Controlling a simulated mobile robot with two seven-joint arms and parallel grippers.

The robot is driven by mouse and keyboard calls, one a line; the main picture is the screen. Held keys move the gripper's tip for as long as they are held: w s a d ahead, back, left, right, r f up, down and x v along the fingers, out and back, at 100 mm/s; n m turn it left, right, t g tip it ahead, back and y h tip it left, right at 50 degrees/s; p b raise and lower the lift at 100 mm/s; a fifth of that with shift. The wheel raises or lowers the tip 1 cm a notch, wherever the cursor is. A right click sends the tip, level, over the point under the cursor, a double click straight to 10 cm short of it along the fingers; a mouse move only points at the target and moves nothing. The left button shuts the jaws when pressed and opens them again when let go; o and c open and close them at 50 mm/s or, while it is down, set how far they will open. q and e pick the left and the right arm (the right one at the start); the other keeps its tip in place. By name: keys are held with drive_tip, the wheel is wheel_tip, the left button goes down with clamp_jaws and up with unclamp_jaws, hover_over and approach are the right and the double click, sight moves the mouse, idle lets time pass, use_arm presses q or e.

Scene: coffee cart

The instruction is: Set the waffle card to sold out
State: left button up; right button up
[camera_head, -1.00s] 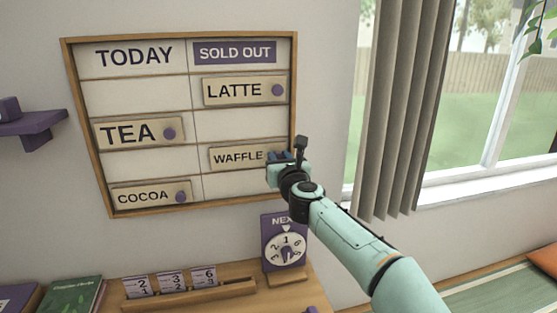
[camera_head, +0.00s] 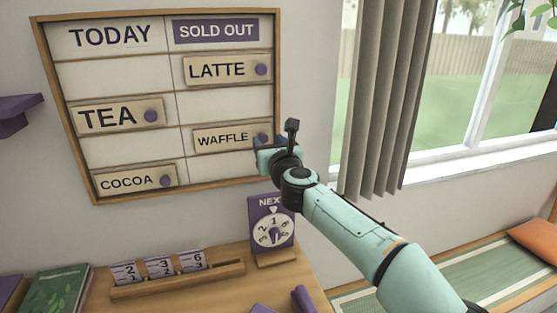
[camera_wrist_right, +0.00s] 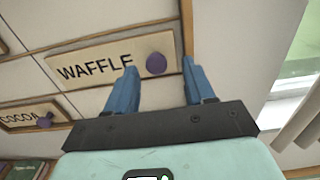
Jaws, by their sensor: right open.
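The waffle card (camera_head: 222,138) is a beige slider with a purple knob (camera_wrist_right: 156,63). It sits in the right column, under the SOLD OUT heading (camera_head: 216,31), in the row below the tea row. My right gripper (camera_head: 262,141) is at the card's right end in the head view. In the right wrist view, my right gripper (camera_wrist_right: 160,85) has its two blue fingers apart, and the waffle card (camera_wrist_right: 110,70) shows beyond them. The knob appears between the fingers, with no visible contact. My left gripper is not in view.
The latte card (camera_head: 226,69) is in the right column; the tea card (camera_head: 117,115) and cocoa card (camera_head: 133,182) are in the left. Below the framed board stand a NEXT dial (camera_head: 272,226) and number blocks (camera_head: 160,268) on a wooden shelf. A curtain (camera_head: 388,100) hangs right.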

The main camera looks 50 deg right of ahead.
drive_tip(key=b+v, duration=0.1)
drive_tip(key=v, duration=0.9)
drive_tip(key=shift+s, duration=0.3)
